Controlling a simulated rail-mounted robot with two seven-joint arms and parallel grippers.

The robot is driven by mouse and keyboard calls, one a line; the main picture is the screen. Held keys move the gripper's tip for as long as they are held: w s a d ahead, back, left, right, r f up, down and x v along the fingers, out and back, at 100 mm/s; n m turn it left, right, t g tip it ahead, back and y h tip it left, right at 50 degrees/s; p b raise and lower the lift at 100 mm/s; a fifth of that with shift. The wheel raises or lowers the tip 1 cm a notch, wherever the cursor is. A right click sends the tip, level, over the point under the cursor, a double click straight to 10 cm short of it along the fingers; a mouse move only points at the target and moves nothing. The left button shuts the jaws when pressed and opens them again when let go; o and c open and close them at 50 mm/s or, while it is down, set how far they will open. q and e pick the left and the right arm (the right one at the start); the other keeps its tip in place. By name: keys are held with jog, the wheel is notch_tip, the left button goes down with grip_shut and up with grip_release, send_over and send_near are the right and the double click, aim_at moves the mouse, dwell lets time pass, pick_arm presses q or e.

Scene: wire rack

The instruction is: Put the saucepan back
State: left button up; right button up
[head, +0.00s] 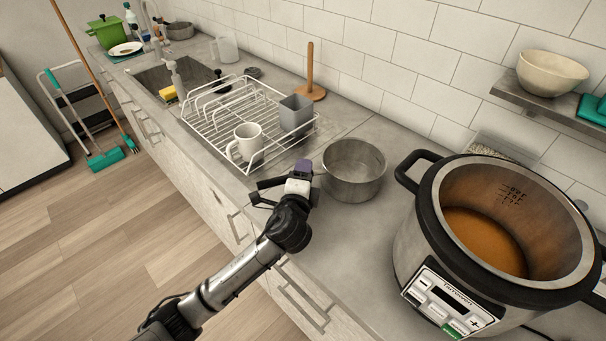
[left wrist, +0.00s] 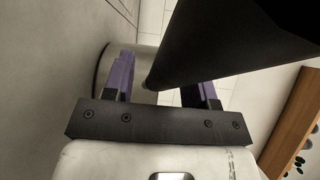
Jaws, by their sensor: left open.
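The saucepan (head: 354,170) is a grey metal pot, upright on the counter between the dish rack and the large cooker. In the left wrist view the fingers (left wrist: 162,88) are apart. The saucepan's dark handle (left wrist: 220,45) crosses the space at the fingers, and part of its metal wall (left wrist: 143,62) shows behind. I cannot tell whether a finger touches the handle. My right gripper is not in view.
The large cooker (head: 425,255) with orange liquid stands close on the right. Counter in front of the saucepan is clear.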

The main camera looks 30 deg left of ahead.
pick_arm(q)
jog(key=shift+s+d+r, duration=0.2)
jog(key=shift+s, duration=0.3)
jog(key=p+v, duration=0.2)
jog(key=v, duration=0.9)
jog(key=s+f+n+g+h, duration=0.2)
jog(key=s+f+n+g, duration=0.4)
jog(key=s+f, duration=0.4)
jog(key=s+f+n+g+h, duration=0.3)
jog(key=s+f+n+g, duration=0.4)
jog(key=s, duration=1.1)
notch_tip(320, 180, down, 4)
jog(key=shift+r+h, duration=0.1)
jog(key=shift+h, duration=0.2)
